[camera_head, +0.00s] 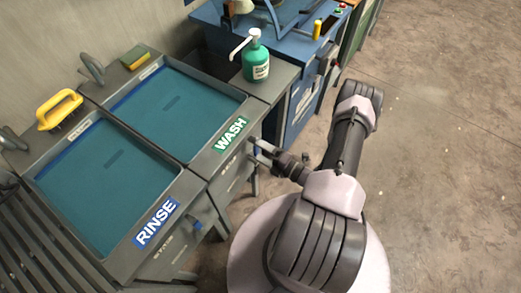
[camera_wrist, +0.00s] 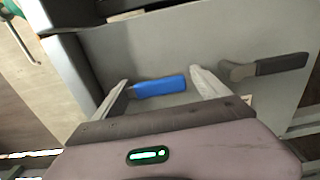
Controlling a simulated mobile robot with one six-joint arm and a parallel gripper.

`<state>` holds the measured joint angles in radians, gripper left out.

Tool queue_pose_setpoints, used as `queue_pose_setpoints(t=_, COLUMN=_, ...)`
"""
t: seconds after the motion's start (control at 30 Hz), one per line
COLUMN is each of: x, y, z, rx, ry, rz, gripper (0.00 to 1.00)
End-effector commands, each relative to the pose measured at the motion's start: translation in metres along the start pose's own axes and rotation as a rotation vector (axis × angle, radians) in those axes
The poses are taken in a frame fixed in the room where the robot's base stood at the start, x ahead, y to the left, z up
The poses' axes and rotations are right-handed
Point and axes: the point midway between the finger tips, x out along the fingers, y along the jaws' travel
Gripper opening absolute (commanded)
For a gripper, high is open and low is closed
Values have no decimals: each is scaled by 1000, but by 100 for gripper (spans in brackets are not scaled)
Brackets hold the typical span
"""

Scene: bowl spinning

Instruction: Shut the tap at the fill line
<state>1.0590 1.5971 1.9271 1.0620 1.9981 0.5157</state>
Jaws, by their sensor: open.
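The wash basin (camera_head: 248,103) and the rinse basin (camera_head: 183,203) both hold teal water. A blue band shows along their inner walls; I cannot tell whether it is a fill line. A grey curved spout (camera_head: 91,67) stands behind the wash basin, another (camera_head: 12,138) behind the rinse basin. No running stream is clear. My gripper (camera_head: 258,147) is at the wash unit's front panel. In the wrist view my gripper (camera_wrist: 160,77) is open, with a blue lever (camera_wrist: 160,87) between its fingers. I cannot tell whether they touch it.
A dark-handled lever (camera_wrist: 280,64) is on the panel, right of the blue one. A green pump bottle (camera_head: 255,62) stands beside the wash basin. A yellow-handled brush (camera_head: 58,108) and a sponge (camera_head: 135,57) lie on the back ledge. Open floor (camera_head: 440,150) lies to the right.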

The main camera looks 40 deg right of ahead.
Motion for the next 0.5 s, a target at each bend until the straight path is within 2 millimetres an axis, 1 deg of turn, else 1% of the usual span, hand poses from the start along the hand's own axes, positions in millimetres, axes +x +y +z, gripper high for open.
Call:
queue_pose_setpoints(t=0.17, x=-3, y=0, z=1, rx=1, ry=-2, rz=0, gripper=85)
queue_pose_setpoints(t=0.27, x=-16, y=1, z=2, rx=1, ry=-5, rz=0, gripper=85)
queue_pose_setpoints(t=0.37, x=-41, y=3, z=2, rx=1, ry=-9, rz=0, gripper=85)
queue_pose_setpoints(t=0.47, x=-74, y=3, z=3, rx=-1, ry=-12, rz=0, gripper=85)
queue_pose_setpoints(t=0.5, x=-87, y=3, z=2, rx=0, ry=-11, rz=0, gripper=85)
